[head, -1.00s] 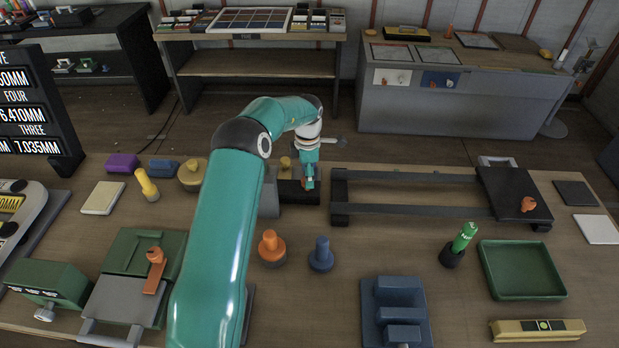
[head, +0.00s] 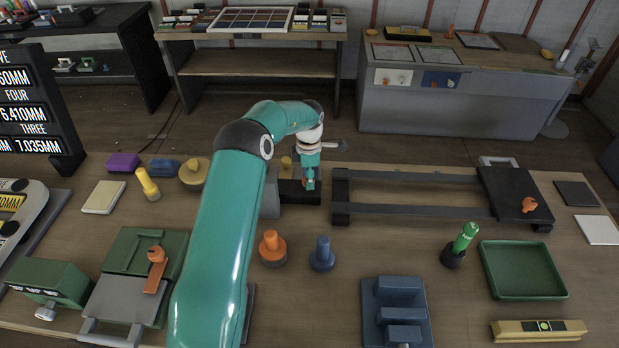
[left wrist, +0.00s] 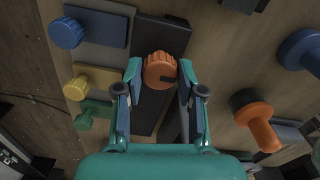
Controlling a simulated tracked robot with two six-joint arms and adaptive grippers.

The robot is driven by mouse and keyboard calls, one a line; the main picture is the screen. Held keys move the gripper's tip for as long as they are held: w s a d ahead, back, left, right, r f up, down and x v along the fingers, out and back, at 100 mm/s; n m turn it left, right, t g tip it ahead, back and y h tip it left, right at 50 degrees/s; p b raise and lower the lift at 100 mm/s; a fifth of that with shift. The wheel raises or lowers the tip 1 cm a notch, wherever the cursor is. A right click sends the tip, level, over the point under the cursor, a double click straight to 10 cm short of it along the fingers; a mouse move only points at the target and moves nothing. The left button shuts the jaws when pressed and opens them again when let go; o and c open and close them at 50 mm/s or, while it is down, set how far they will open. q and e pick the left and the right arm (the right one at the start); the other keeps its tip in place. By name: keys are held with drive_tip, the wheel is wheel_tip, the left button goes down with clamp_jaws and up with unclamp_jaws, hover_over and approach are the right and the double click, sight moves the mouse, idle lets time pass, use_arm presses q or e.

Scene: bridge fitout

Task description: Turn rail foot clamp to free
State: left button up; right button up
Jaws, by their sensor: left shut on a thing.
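A ribbed orange knob (left wrist: 160,70), which looks like the rail foot clamp, sits on a long dark block (left wrist: 148,115) in the left wrist view. In the head view the dark block (head: 290,194) stands left of the dark rail frame (head: 410,210). My left gripper (head: 310,184) points down over the block and mostly hides the knob there. In the left wrist view my left gripper (left wrist: 161,73) has one finger on each side of the knob and is shut on it. A small dark mark shows on the knob's right side. My right gripper is not in view.
An orange-handled piece (head: 270,247) and a blue-handled piece (head: 321,254) stand in front of the block. Another orange knob (head: 528,205) is on the plate at the frame's right end. A green tray (head: 522,270) lies right.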

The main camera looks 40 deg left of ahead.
use_arm(q)
drive_tip(key=shift+n, duration=0.4)
drive_tip(key=n, duration=0.8)
drive_tip(key=shift+w, duration=0.1)
drive_tip(key=n, duration=0.4)
drive_tip(key=shift+n, duration=0.3)
drive_tip(key=shift+r+n, duration=0.1)
drive_tip(key=shift+n, duration=2.1)
drive_tip(key=o, duration=1.1)
drive_tip(key=shift+o, duration=0.2)
